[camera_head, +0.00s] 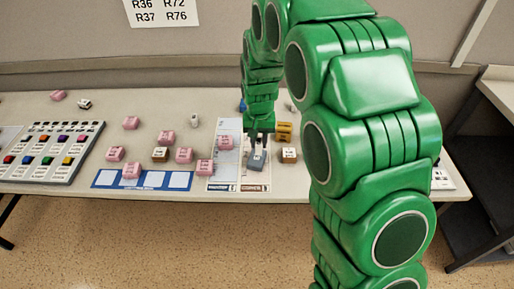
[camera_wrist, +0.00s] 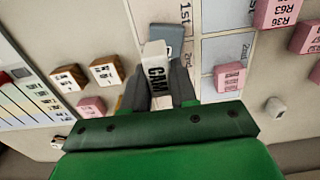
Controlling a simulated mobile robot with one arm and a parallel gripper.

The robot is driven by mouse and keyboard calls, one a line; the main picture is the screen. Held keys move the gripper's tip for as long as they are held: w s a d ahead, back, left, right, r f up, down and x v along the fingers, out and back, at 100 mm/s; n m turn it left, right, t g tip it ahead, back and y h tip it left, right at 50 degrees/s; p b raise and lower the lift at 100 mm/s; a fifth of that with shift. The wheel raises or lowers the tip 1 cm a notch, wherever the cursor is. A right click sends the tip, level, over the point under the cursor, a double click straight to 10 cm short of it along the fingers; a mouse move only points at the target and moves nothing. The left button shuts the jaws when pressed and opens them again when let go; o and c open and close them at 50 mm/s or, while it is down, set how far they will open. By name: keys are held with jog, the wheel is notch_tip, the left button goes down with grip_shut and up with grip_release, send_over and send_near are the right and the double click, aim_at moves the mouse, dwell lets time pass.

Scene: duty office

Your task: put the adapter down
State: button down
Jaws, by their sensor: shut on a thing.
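My gripper (camera_wrist: 158,88) is shut on a white block marked "CAM" (camera_wrist: 156,68), which I take to be the adapter. The block sits between the two dark fingers. In the head view my gripper (camera_head: 259,140) is low over a printed sheet near the table's front edge. A grey-blue block (camera_wrist: 170,36) is just beyond the white block in the wrist view, and it also shows in the head view (camera_head: 257,161). I cannot tell whether the two touch, or whether the white block touches the sheet (camera_wrist: 186,62).
A pink block (camera_wrist: 229,77) lies on the neighbouring sheet marked "2nd" (camera_wrist: 238,48). Brown-sided blocks (camera_wrist: 105,71) stand to the other side. Several pink blocks (camera_head: 184,154), a blue strip with white squares (camera_head: 143,180) and a button panel (camera_head: 47,150) are left on the table.

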aim_at(257, 142)
jog(key=shift+w+a+f, duration=0.15)
jog(key=shift+w+f, duration=0.5)
jog(key=shift+f, duration=0.2)
jog(key=shift+w+a+f, duration=0.15)
jog(key=shift+w+f, duration=0.45)
jog(key=shift+f, duration=1.7)
jog(key=c, duration=0.9)
grip_release()
jog(key=shift+f, duration=0.1)
